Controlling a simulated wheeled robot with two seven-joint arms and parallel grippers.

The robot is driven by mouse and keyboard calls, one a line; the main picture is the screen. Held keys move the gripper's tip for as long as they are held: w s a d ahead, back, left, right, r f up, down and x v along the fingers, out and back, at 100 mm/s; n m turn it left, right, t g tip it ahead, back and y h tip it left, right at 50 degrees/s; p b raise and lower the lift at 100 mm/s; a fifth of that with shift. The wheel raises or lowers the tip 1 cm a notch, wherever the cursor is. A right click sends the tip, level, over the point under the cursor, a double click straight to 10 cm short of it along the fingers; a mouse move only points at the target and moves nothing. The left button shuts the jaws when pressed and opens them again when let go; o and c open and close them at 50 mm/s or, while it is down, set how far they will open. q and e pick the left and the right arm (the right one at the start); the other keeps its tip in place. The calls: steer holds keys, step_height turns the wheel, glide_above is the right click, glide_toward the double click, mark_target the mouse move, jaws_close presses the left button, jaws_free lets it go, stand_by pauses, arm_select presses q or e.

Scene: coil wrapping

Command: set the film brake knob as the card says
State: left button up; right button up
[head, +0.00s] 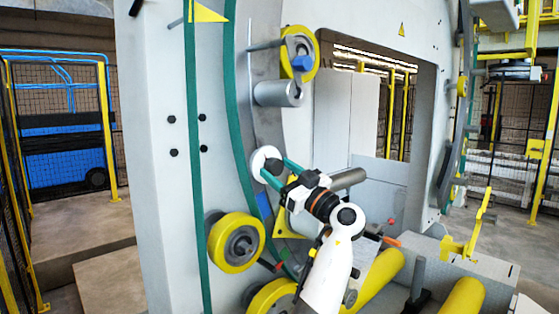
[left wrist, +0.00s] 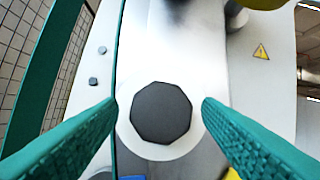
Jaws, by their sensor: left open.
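The film brake knob (head: 272,166) is dark and sits on a round white dial on the machine's grey ring. In the left wrist view the knob (left wrist: 161,113) is a dark many-sided face on a white disc. My left gripper (head: 275,168) is open in front of the dial. Its two green fingers (left wrist: 158,106) stand on either side of the knob, with pale gaps showing on both sides. I cannot make out a pointer or scale marks. I see no readable card. My right gripper is not in view.
A grey roller (head: 279,94) and a yellow wheel (head: 300,53) are above the dial. Another yellow wheel (head: 236,243) is below left. Yellow rollers (head: 462,298) lie at lower right. Mesh fencing (head: 68,165) stands at the left.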

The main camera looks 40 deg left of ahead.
arm_select(q)
steer(key=shift+a+r, duration=0.1)
steer(key=shift+a, duration=0.1)
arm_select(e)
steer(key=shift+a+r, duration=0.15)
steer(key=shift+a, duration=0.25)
arm_select(q)
steer(key=c, duration=1)
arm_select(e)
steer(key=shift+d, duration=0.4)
